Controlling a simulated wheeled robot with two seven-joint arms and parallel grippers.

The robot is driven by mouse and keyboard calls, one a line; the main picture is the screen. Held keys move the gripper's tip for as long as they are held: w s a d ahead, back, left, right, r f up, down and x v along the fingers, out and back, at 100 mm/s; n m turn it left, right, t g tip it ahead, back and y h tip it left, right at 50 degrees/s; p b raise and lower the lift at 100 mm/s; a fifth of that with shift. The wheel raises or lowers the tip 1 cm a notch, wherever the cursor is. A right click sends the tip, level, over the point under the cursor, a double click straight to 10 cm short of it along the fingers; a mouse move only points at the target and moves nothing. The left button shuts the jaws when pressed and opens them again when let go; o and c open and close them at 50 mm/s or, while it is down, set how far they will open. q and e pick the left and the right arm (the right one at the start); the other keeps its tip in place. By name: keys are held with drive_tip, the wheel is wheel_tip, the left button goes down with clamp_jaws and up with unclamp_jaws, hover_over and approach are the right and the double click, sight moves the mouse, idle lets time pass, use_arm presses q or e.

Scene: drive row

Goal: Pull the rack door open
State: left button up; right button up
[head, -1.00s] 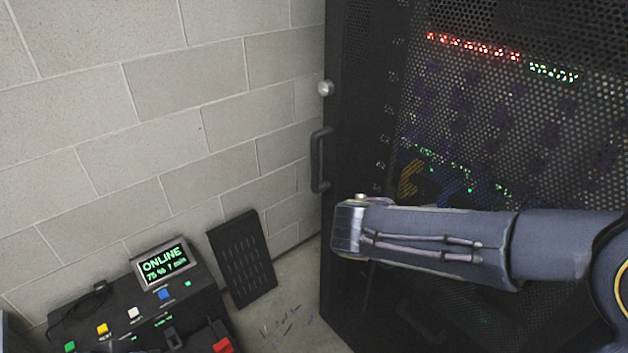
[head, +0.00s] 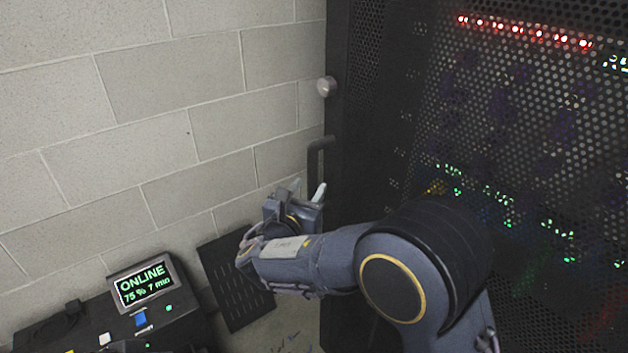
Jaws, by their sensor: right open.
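The black perforated rack door (head: 390,120) fills the right side of the head view and looks shut. Its dark bar handle (head: 316,152) is upright near the door's left edge; its lower part is hidden behind my gripper. A round silver knob (head: 326,87) sits above the handle. My right gripper (head: 307,190) is open, with its fingers pointing up just at the handle's lower part. I cannot tell whether the fingers touch the handle or stand around it. My left gripper is not in view.
A block wall (head: 130,110) runs along the left. At the bottom left stands a black unit with a lit display (head: 143,284) reading ONLINE. A black slotted panel (head: 233,290) leans at the wall beside it. A little floor shows below my right arm.

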sight(311, 185)
drive_tip(key=shift+x, duration=1.75)
drive_tip(key=shift+c, duration=0.2)
drive_tip(key=shift+s, duration=0.1)
clamp_jaws()
